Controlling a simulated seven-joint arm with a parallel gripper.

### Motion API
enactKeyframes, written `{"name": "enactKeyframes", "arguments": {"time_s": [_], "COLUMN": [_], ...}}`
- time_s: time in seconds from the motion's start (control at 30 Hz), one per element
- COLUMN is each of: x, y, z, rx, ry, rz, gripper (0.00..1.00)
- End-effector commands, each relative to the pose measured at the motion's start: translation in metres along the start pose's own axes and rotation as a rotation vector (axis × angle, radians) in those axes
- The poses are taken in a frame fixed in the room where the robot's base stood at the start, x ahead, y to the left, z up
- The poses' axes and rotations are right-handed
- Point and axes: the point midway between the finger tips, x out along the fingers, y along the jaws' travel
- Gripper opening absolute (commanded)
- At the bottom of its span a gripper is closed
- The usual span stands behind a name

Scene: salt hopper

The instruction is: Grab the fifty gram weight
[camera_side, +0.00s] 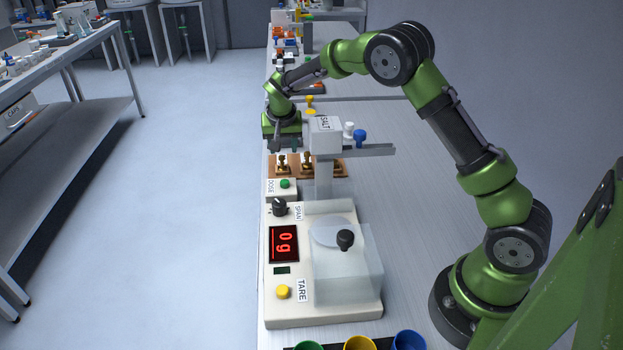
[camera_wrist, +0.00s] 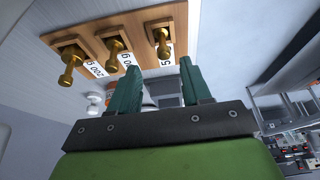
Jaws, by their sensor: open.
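Three brass knobbed weights stand in a row on a wooden rack (camera_side: 326,172), which also shows in the wrist view (camera_wrist: 133,26). The weight at the right of the row (camera_wrist: 163,42) has a label starting with 5, partly hidden by a finger; it looks like the fifty gram one. The largest weight (camera_wrist: 70,62) has a 200 g label, and a middle weight (camera_wrist: 116,50) stands between them. My gripper (camera_wrist: 160,75) is open and empty, with the label-5 weight seen between and beyond its fingertips. In the side view my gripper (camera_side: 284,144) is above the rack's left end.
The salt hopper (camera_side: 325,140) with its arm stands close to the right of my gripper. A balance (camera_side: 300,312) reading 0g, with a clear cover, sits in front. Coloured cups (camera_side: 359,343) are at the bottom edge. The bench at right is clear.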

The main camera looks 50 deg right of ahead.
Motion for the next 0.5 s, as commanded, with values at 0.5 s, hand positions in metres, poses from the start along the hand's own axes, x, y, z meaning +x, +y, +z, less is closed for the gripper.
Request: {"name": "enactKeyframes", "arguments": {"time_s": [0.5], "x": [0.051], "y": [-0.006], "z": [0.006], "rx": [0.001], "ry": [-0.001], "rz": [0.000], "gripper": [0.48]}}
